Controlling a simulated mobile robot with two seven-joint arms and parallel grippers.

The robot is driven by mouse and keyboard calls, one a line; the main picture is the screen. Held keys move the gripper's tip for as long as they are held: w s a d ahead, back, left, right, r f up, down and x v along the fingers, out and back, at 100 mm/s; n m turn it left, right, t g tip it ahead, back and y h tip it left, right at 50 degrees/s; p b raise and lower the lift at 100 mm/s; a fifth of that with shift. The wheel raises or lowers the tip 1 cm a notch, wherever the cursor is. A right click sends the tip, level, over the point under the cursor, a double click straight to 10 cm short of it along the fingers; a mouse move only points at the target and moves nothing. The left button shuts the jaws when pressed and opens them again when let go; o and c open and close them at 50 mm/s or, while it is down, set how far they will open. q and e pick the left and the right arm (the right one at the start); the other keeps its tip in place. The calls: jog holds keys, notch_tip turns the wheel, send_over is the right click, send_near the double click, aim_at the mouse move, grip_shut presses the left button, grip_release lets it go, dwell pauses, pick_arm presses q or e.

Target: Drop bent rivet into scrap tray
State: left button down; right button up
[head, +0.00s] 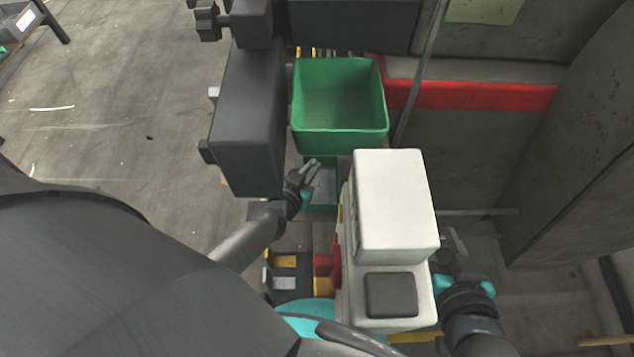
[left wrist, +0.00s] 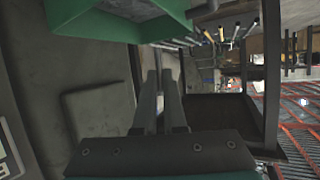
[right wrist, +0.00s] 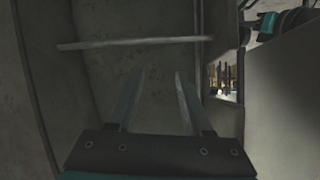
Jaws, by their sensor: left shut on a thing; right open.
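My left gripper (head: 311,171) is just below the front edge of a green open bin (head: 340,142) in the head view. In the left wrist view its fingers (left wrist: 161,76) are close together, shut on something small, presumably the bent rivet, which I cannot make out. The green bin shows at the top of that view (left wrist: 88,18), beyond the fingertips. No scrap tray is labelled; I cannot tell whether this bin is it. My right gripper (head: 455,243) is at the right of the white machine; its fingers (right wrist: 158,76) are apart and empty.
A white box-shaped machine (head: 390,205) with a dark pad stands between my grippers. A dark block (head: 246,120) stands left of the bin. A smaller dark, green-edged surface (head: 322,187) lies under my left gripper. A thin grey rod (head: 420,75) rises right of the bin.

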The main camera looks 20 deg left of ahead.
pick_arm(q)
jog(key=c, duration=0.9)
grip_release()
pick_arm(e)
jog(key=shift+d, duration=0.1)
jog(key=s+d+g+h+p, duration=0.3)
jog(key=s+d+g+p, duration=0.15)
jog(key=d+g, duration=0.2)
pick_arm(q)
jog(key=shift+p+v, duration=1.55)
jog(key=shift+v, duration=6.1)
pick_arm(e)
notch_tip(320, 180, down, 8)
jog(key=s, duration=0.1)
jog(key=shift+s+d+g+h, duration=0.3)
jog(key=shift+s+d+g, duration=0.05)
jog(key=shift+d+g, duration=0.1)
pick_arm(q)
jog(key=shift+d, duration=0.1)
pick_arm(e)
jog(key=shift+m, duration=0.3)
